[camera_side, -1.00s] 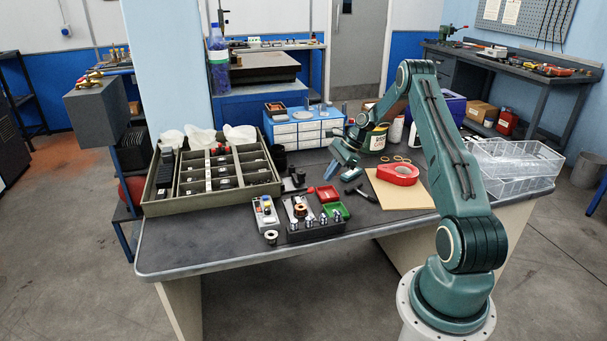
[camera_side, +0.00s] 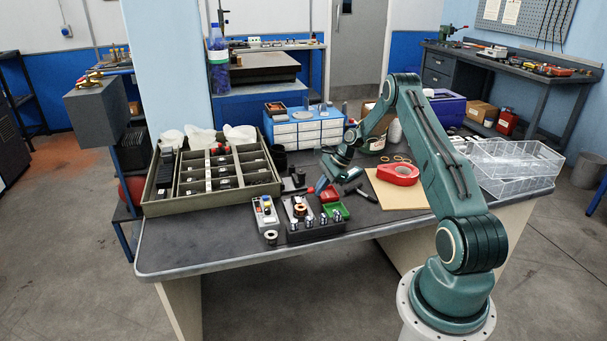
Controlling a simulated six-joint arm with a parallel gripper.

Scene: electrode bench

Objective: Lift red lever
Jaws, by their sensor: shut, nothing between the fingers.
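No part is plainly a red lever at this size. A small red piece (camera_side: 331,196), which may be a tray or a lever, sits at the back of the dark block (camera_side: 316,233) beside a green tray (camera_side: 336,211). A grey panel (camera_side: 265,213) with small coloured parts stands left of the block. My gripper (camera_side: 335,182) is low over the bench, just above and behind the red piece and partly covering it. It is shut with nothing held. Whether a fingertip touches the red piece I cannot tell.
A large divided tray (camera_side: 262,189) stands on the left of the bench (camera_side: 200,252). Blue-and-white drawers (camera_side: 305,130) stand behind. Red tape (camera_side: 398,174) lies on brown card to the right, near clear bins (camera_side: 515,165). The bench's front left is clear.

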